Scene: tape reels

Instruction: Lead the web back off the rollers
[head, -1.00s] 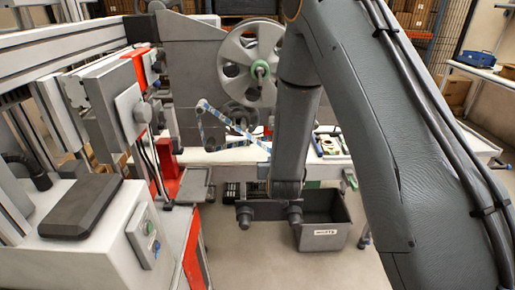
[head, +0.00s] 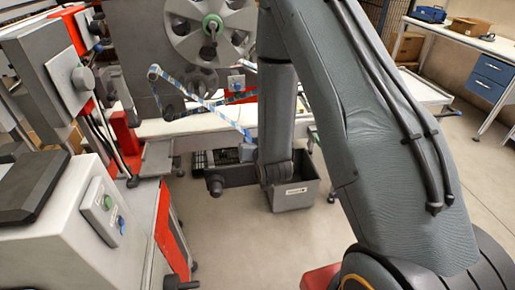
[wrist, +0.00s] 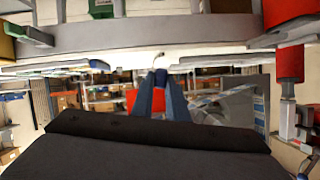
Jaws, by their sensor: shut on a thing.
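The web is a thin blue-and-white patterned strip (head: 205,102) in the head view. It runs from a small roller (head: 153,72) at upper left down and right to my gripper (head: 247,152). Another length of it slants up toward the right, below the big spoked reel (head: 212,28). In the wrist view the two blue-grey fingers of my gripper (wrist: 160,77) come together at their tips. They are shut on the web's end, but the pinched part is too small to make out. Patterned strip (wrist: 259,112) also shows at the right there.
A grey bin (head: 296,198) stands on the floor behind my arm. A machine cabinet with a green and a blue button (head: 108,210) fills the lower left. A white bench (head: 425,88) lies right of my arm.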

